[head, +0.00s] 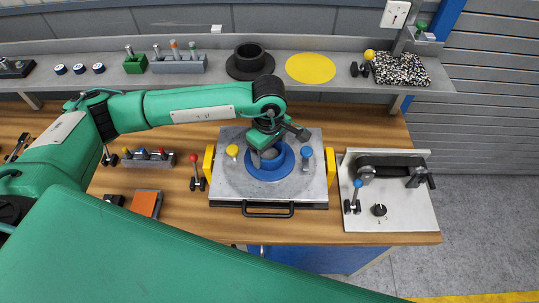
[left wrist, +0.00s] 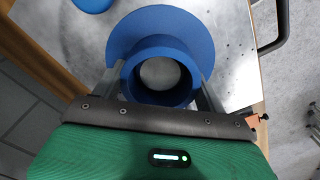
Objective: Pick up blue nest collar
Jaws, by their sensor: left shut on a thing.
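The blue nest collar (head: 260,175) is a round flange with an upright hollow neck. It is at the middle of a grey metal plate (head: 232,185) on the wooden bench. My left gripper (head: 266,154) reaches down over it from above and partly hides it. In the left wrist view, the collar (left wrist: 152,24) shows its flange and open bore. The fingers of my left gripper (left wrist: 161,80) are on opposite sides of the neck, shut on it. I cannot tell whether the flange touches the plate. My right gripper is out of view.
Yellow (head: 232,151) and blue (head: 306,154) knobs flank the collar on the plate. Yellow side blocks (head: 331,168) and a black front handle (head: 268,209) edge it. A fixture board (head: 400,210) is at right. A black collar (head: 249,63) and yellow disc (head: 311,68) are on the back shelf.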

